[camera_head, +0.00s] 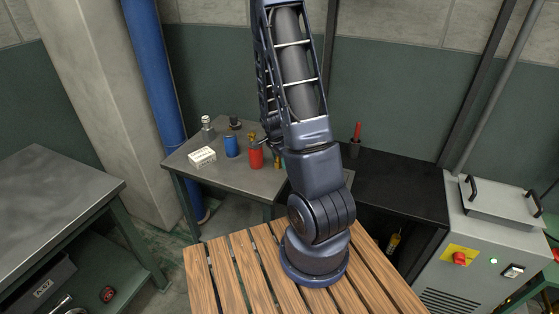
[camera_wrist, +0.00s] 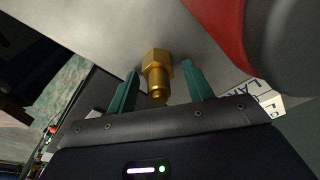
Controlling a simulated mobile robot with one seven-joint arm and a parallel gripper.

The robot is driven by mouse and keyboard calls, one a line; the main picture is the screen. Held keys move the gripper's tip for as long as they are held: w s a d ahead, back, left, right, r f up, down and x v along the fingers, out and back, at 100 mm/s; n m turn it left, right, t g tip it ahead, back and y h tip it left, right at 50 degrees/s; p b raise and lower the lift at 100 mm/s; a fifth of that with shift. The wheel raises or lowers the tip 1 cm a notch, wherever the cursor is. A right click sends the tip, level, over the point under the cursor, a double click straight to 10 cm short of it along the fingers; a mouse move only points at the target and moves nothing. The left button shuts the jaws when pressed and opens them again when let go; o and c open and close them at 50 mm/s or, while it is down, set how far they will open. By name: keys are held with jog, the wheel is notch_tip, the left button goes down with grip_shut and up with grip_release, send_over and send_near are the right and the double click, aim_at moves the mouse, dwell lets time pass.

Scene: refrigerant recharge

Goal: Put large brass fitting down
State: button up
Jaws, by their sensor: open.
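The large brass fitting (camera_wrist: 157,72) shows in the wrist view, with a hex body and a narrower rounded end towards my gripper. It appears to rest on the grey metal surface (camera_wrist: 85,25). My gripper (camera_wrist: 160,67) is open, with one green finger on each side of the fitting. A gap shows on both sides, wider on the right. In the head view my arm hides most of the gripper area. A small brass-coloured piece (camera_head: 252,136) shows behind the red can there; I cannot tell whether it is the same fitting.
A red can (camera_head: 256,158), a blue can (camera_head: 231,146) and a white box (camera_head: 202,157) stand on the grey table (camera_head: 225,178). In the wrist view a red object (camera_wrist: 218,30) is close at the upper right. A white lettered piece (camera_wrist: 265,98) lies at the right.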

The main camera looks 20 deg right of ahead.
jog(key=shift+r, duration=0.1)
notch_tip(320, 180, up, 12)
jog(key=a, duration=0.2)
notch_tip(320, 180, up, 16)
jog(key=n+t+y, duration=0.2)
jog(key=n, duration=0.6)
send_over(276, 163)
jog(key=s+a, duration=0.3)
jog(key=s, duration=0.5)
jog(key=s+a+r+n+t, duration=0.2)
jog(key=s+r+n, duration=0.5)
jog(key=s, duration=0.5)
jog(key=shift+a+r+n, duration=0.3)
jog(key=shift+a+r, duration=0.05)
jog(key=shift+r, duration=0.4)
jog(key=shift+s, duration=0.1)
